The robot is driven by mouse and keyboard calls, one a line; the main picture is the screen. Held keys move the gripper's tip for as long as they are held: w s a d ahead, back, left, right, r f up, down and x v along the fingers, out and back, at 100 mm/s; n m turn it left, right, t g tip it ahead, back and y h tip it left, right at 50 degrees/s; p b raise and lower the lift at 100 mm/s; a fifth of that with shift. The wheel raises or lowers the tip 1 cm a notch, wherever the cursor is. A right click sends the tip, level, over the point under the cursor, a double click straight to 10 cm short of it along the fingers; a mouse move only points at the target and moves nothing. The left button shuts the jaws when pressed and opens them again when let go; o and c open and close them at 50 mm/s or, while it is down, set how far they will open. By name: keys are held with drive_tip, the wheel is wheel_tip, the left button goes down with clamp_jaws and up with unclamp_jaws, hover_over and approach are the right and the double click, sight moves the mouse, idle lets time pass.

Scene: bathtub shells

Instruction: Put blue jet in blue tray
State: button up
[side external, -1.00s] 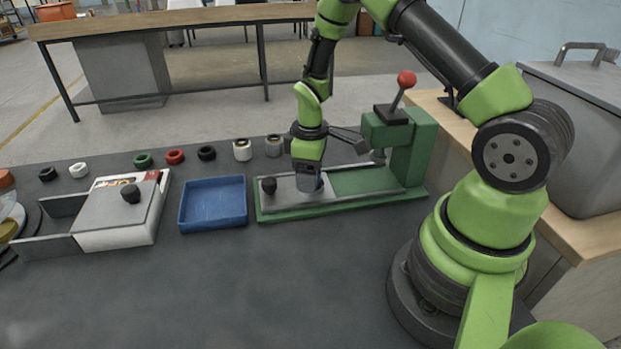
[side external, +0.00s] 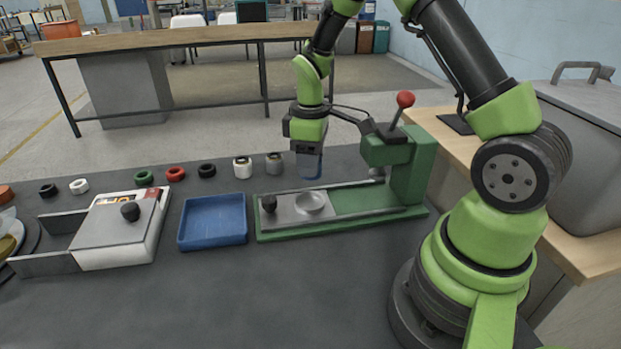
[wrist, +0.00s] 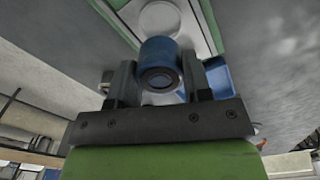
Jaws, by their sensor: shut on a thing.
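My gripper (side external: 308,160) is shut on the blue jet (side external: 309,165), a short blue cylinder, and holds it in the air above the green press fixture. In the wrist view the blue jet (wrist: 160,62) sits between the two fingers, with a dark ring-shaped opening towards the camera. The blue tray (side external: 213,241) lies on the table to the left of the fixture and is empty. It also shows partly behind the right finger in the wrist view (wrist: 217,78).
The green fixture (side external: 330,226) has a grey sliding plate with a round recess (side external: 311,203) and a dark knob (side external: 269,203); its red-knobbed lever (side external: 405,99) stands at the right. A white box (side external: 150,236) is left of the tray. Several coloured rings line the back.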

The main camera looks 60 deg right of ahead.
wheel_tip(320, 180, up, 2)
drive_tip(key=shift+r, duration=0.1)
drive_tip(key=shift+w+r, duration=0.1)
drive_tip(key=shift+w, duration=0.05)
drive_tip(key=w+a+n, duration=0.2)
drive_tip(key=w+a, duration=0.3)
drive_tip(key=w, duration=0.2)
drive_tip(key=n, duration=0.3)
hover_over(231, 221)
wheel_tip(231, 221, down, 7)
drive_tip(key=shift+a, duration=0.1)
drive_tip(key=shift+f, duration=2.1)
drive_tip(key=shift+f, duration=0.15)
drive_tip(key=o, duration=1)
